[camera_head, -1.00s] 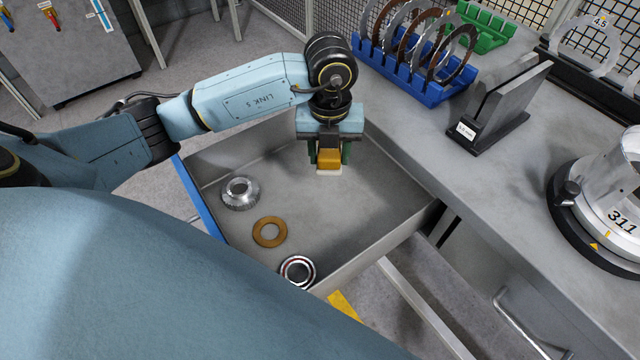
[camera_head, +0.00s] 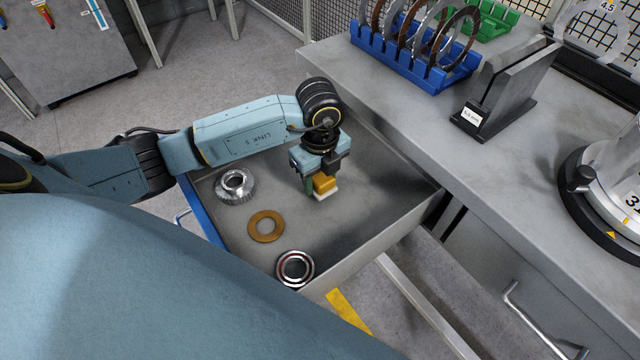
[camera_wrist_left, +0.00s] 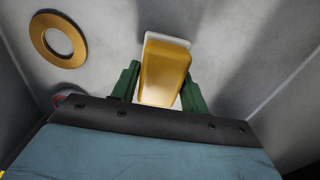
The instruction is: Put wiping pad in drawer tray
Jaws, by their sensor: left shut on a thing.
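The wiping pad (camera_head: 324,187) is a yellow-orange block with a white base. My left gripper (camera_head: 318,187) is shut on it and points down inside the open drawer tray (camera_head: 375,215). The pad's white underside is at or close to the tray floor; I cannot tell if it touches. In the left wrist view the pad (camera_wrist_left: 165,70) sits between the green fingers. The tray is a grey metal box with a blue front edge, pulled out from the bench. My right gripper is not in view.
In the tray lie a metal gear-like part (camera_head: 235,186), a brown ring (camera_head: 266,226) and a bearing (camera_head: 295,268), all left of or nearer than the pad. The bench holds a blue rack of rings (camera_head: 410,65), a dark plate stand (camera_head: 505,95) and a round fixture (camera_head: 610,205).

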